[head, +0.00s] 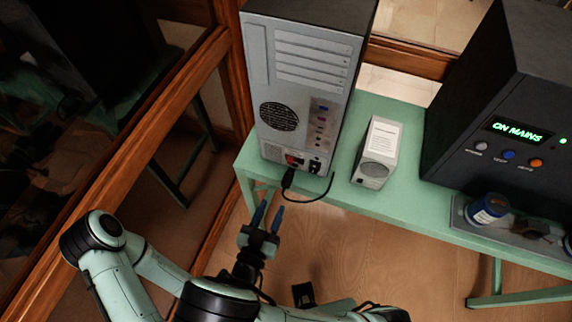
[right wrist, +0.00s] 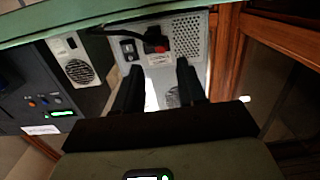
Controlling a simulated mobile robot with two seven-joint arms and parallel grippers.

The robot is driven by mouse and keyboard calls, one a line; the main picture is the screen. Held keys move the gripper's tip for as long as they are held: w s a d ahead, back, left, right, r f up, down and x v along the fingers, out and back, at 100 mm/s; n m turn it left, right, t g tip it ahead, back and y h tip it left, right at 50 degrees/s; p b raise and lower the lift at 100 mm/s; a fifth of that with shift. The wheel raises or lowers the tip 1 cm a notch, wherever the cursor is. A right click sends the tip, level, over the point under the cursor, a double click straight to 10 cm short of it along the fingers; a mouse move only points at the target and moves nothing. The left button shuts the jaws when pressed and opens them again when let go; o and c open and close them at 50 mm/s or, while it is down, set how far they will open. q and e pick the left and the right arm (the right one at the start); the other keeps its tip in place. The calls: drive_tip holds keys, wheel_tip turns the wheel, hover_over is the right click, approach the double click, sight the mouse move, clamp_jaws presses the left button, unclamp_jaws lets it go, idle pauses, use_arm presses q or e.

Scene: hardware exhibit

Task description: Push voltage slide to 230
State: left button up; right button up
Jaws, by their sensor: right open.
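The grey computer tower (head: 300,95) stands on the green table with its back panel facing me. The red voltage slide (head: 293,160) is low on that panel; its position and marking are too small to read. It also shows as a red spot in the right wrist view (right wrist: 160,48), where the picture is upside down. A black power plug (head: 288,178) with a cable is close by the slide and partly crowds it. My right gripper (head: 268,213) is open and empty, in front of and below the panel, apart from it. In the right wrist view its two dark fingers (right wrist: 158,68) point at the panel.
A small white-grey box with a speaker-like grille (head: 375,160) stands right of the tower. A dark unit reading "ON MAINS" (head: 480,120) and a tray with a blue can (head: 487,208) are further right. A wooden frame (head: 150,140) runs along the left.

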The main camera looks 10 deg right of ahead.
sight(287, 173)
drive_tip(key=shift+h, duration=0.3)
drive_tip(key=x, duration=0.4)
drive_tip(key=r+p+x, duration=0.1)
drive_tip(key=x, duration=0.7)
drive_tip(key=shift+w+d+r+p, duration=0.1)
drive_tip(key=shift+w+r+p, duration=0.2)
drive_tip(key=shift+r+p, duration=0.05)
clamp_jaws()
